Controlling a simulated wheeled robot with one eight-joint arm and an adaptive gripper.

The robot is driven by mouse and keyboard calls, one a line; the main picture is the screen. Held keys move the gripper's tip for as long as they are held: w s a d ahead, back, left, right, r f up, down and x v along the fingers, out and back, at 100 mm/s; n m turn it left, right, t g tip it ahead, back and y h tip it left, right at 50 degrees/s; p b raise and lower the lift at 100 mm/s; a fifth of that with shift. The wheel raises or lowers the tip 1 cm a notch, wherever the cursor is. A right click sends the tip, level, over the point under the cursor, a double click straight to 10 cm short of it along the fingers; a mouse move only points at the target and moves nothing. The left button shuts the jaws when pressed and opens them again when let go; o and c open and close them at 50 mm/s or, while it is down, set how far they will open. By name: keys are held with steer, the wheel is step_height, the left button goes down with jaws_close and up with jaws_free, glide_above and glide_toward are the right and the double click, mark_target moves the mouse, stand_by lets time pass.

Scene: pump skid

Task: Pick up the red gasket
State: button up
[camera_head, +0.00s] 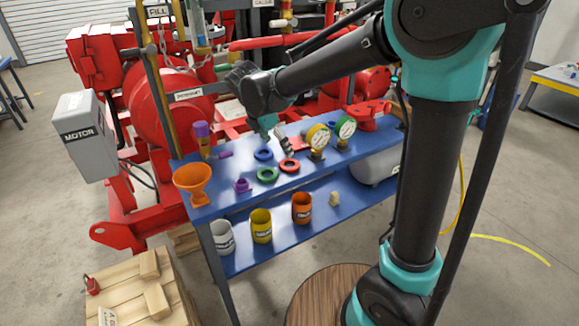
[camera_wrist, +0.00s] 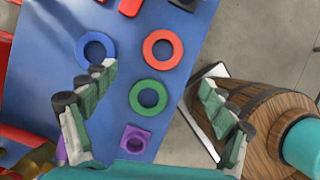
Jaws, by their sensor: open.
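The red gasket (camera_head: 290,166) is a flat ring lying on the blue bench top, right of the green gasket (camera_head: 267,175) and in front of the blue gasket (camera_head: 263,154). In the wrist view the red gasket (camera_wrist: 163,49) lies at upper middle, with the blue gasket (camera_wrist: 96,48) to its left and the green gasket (camera_wrist: 148,97) just below it. My gripper (camera_head: 278,150) is open and empty above the bench, with its fingers near the gaskets. In the wrist view my gripper (camera_wrist: 160,85) has its fingers spread wide, with the green gasket showing between them.
A purple flanged piece (camera_head: 242,185) and an orange funnel (camera_head: 194,182) stand on the bench's left part. Two gauges (camera_head: 318,138) stand to the right of the gaskets. Cups, including a yellow one (camera_head: 261,226), stand on the lower shelf. A round wooden top (camera_head: 320,295) is in front.

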mark_target(289, 164)
steer(key=shift+x, duration=4.4)
steer(key=shift+s+d+r, duration=0.1)
steer(key=shift+d, duration=0.05)
steer(key=c, duration=1.2)
steer(key=shift+r, duration=0.1)
steer(key=shift+c, duration=0.2)
